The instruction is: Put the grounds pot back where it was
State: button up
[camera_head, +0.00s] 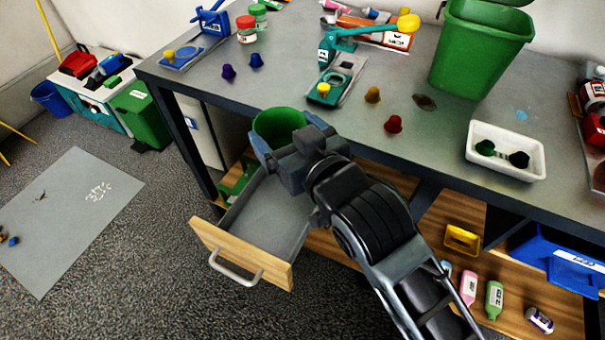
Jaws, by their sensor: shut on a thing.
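The grounds pot appears to be the round green pot (278,121), seen in the head view in front of the table's front edge, above the back of the open drawer. My gripper (284,135) is shut on it, with a finger at its left and right sides. The pot's mouth faces up and shows a green inside; its lower part is hidden by my gripper and wrist. The open drawer (262,217) below has a wooden front and a grey floor that looks bare. I cannot tell the height of the pot above it.
The grey table (290,88) carries a green bin (480,45), a white tray (506,151) with dark pods, a green press (340,50) and several small capsules. A wooden shelf below holds bottles and a blue crate (560,262). Floor is free left of the drawer.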

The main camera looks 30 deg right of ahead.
notch_tip(320, 180, down, 13)
jog(key=shift+f+b, duration=0.15)
jog(key=shift+b, duration=0.5)
jog(key=shift+w+d+f, duration=0.15)
jog(key=shift+f, duration=0.1)
jog(key=shift+w+d+p, duration=0.25)
jog(key=shift+w+d, duration=0.5)
jog(key=shift+d, duration=0.25)
jog(key=shift+w+d+p, duration=0.2)
jog(key=shift+w+d, duration=0.55)
jog(key=shift+d, duration=0.25)
jog(key=shift+w+d+p, duration=0.25)
jog(key=shift+w+d, duration=0.5)
jog(key=shift+d, duration=0.25)
jog(key=shift+f, duration=0.4)
jog(key=shift+f, duration=0.15)
jog(key=o, duration=1.1)
jog(key=shift+o, duration=0.2)
